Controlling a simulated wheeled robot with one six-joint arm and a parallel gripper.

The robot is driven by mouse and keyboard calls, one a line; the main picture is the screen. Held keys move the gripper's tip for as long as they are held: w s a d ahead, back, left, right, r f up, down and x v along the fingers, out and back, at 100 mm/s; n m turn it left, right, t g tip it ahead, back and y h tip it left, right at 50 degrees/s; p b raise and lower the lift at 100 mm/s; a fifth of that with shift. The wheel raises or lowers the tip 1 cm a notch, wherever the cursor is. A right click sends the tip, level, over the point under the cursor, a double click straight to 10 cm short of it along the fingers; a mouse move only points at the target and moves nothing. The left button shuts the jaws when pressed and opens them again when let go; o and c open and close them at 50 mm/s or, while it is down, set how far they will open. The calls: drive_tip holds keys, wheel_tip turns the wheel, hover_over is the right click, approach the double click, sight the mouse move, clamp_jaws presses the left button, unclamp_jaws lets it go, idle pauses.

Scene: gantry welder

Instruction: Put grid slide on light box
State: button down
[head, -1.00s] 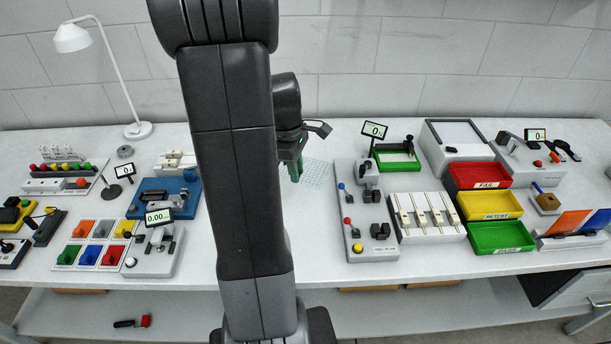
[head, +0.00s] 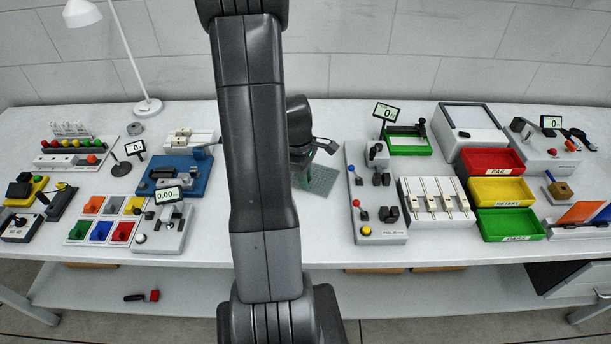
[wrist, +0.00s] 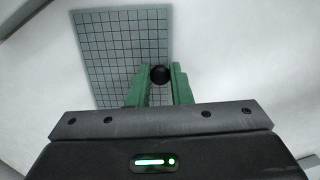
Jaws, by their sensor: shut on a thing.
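The grid slide (wrist: 112,45) is a grey-green rectangular plate with dark grid lines and a round black knob (wrist: 160,74). It also shows in the head view (head: 323,181), right of my arm. My gripper (wrist: 157,82) has green fingers shut on the knob, with the plate extending beyond them. In the head view my gripper (head: 312,172) is partly hidden by my arm. I cannot tell whether the slide touches the table. The likely light box (head: 473,122), a grey case with a pale top panel, stands at the back right.
A green tray (head: 408,147) and a display stand left of the light box. Red (head: 491,161), yellow and green bins stand in front of it. A lever panel (head: 378,215) and a slotted rack stand nearer. The table around the slide is clear.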

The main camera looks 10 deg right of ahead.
drive_tip(key=c, duration=1.3)
unclamp_jaws()
